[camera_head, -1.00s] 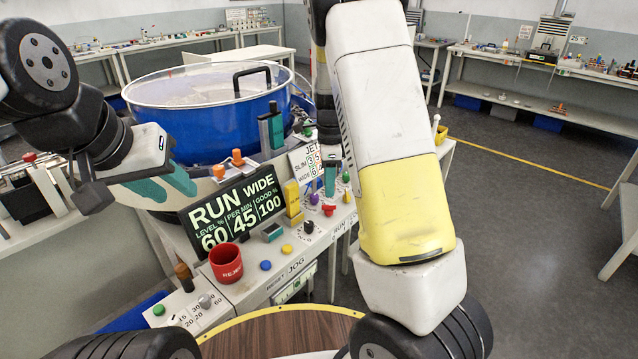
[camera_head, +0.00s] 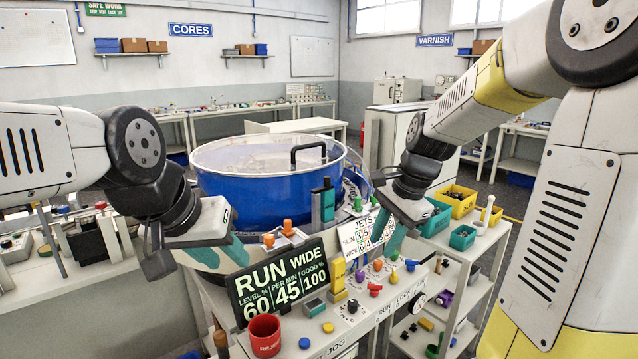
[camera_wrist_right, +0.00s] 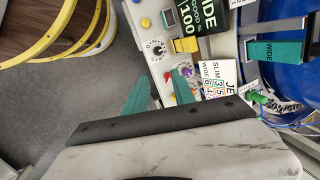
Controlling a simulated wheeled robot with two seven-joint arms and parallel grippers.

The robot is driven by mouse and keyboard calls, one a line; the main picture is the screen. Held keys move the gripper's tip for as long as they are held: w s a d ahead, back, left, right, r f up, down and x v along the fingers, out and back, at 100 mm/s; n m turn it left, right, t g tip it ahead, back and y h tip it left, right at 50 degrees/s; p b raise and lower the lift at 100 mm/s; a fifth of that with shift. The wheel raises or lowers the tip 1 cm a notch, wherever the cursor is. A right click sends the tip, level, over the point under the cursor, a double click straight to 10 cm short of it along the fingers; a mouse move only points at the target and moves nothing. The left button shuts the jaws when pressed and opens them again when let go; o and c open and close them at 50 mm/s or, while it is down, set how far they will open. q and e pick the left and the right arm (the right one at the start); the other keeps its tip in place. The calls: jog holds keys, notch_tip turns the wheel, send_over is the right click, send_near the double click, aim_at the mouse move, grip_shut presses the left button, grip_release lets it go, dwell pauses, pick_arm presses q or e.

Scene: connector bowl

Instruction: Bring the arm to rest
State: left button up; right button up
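My left gripper (camera_head: 218,256) hangs at the left of the head view. Its teal fingers stand apart with nothing between them, in front of the blue bowl (camera_head: 245,189) and beside the RUN WIDE display (camera_head: 280,282). My right gripper (camera_head: 388,245) is right of the bowl in the head view, over the right part of the control panel (camera_head: 372,308), its fingers partly hidden. In the right wrist view its two teal fingers (camera_wrist_right: 163,88) are apart and empty, pointing towards the panel's knobs. I see neither gripper holding anything.
A red reject cup (camera_head: 264,335) stands at the panel's front left. The JETS card (camera_head: 362,236) is close to my right gripper. Yellow and teal bins (camera_head: 463,237) stand on a shelf cart at the right. Grey floor lies beyond the panel in the wrist view.

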jog(key=s+r+n+t, duration=0.2)
jog(key=s+r+n, duration=0.1)
jog(key=s+n, duration=0.3)
jog(key=s+r+n+t, duration=0.2)
jog(key=s+r+n, duration=0.2)
jog(key=s, duration=0.5)
jog(key=shift+s+a+n, duration=0.3)
jog(key=shift+s+n, duration=0.1)
jog(key=shift+n, duration=0.6)
